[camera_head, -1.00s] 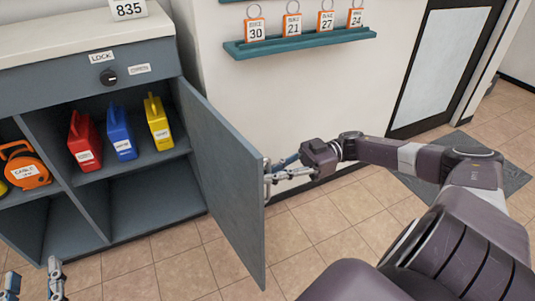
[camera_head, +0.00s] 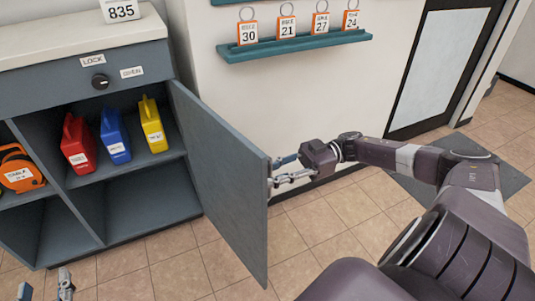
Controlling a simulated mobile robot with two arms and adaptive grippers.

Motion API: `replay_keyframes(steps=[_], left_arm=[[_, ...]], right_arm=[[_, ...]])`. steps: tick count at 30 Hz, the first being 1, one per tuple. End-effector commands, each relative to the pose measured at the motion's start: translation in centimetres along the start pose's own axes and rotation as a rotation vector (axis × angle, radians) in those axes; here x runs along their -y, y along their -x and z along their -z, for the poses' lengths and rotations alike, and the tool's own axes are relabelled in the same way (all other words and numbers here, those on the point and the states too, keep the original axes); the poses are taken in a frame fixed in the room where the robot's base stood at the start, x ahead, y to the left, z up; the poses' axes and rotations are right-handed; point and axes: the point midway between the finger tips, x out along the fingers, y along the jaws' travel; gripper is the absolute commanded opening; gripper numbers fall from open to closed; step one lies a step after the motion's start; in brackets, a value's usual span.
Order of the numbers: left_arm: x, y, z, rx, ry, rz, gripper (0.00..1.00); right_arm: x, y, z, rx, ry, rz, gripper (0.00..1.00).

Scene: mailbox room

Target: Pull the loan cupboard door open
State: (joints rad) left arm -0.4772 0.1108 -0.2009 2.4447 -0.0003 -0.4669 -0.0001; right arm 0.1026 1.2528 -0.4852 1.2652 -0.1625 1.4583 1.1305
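The grey-blue cupboard door (camera_head: 225,180) stands wide open, swung out to the right of the cupboard (camera_head: 135,207). My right gripper (camera_head: 277,171) reaches in from the right to the outer side of the door's free edge. Its two fingers show with a gap between them, but their tips are partly hidden by the door, so I cannot tell whether they grip the handle. My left gripper (camera_head: 46,289) shows only as two fingertips, apart and empty, at the bottom left in front of the cupboard.
The cupboard holds red (camera_head: 78,147), blue (camera_head: 115,138) and yellow (camera_head: 152,128) containers and an orange cable reel (camera_head: 20,172). A teal key rack (camera_head: 295,47) hangs on the wall. Tiled floor (camera_head: 180,268) is clear in front. A dark mat (camera_head: 475,180) lies right.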

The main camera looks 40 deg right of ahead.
Motion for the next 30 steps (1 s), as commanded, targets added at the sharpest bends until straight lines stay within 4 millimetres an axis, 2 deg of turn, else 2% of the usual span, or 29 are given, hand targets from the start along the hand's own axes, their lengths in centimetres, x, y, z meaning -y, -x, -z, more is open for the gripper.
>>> replay_keyframes(steps=[8, 11, 21, 24, 30], left_arm=[[0.0, 0.0, 0.0, -0.002, 0.0, 0.0, 0.4], [0.0, 0.0, 0.0, -0.001, 0.0, 0.0, 0.4], [0.0, 0.0, 0.0, -0.001, 0.0, 0.0, 0.4], [0.0, 0.0, 0.0, -0.001, 0.0, 0.0, 0.4], [0.0, 0.0, 0.0, -0.001, 0.0, 0.0, 0.4]], right_arm=[[-0.1, 0.6, 0.1, -0.001, 0.002, -0.002, 0.25], [-0.1, 2.0, 0.0, 0.0, 0.002, -0.003, 0.25], [-0.2, 8.5, 0.0, -0.002, 0.003, -0.004, 0.25], [-0.1, 9.9, 0.1, -0.002, 0.001, -0.004, 0.25], [-0.1, 11.5, 0.0, -0.001, 0.002, -0.003, 0.25]])
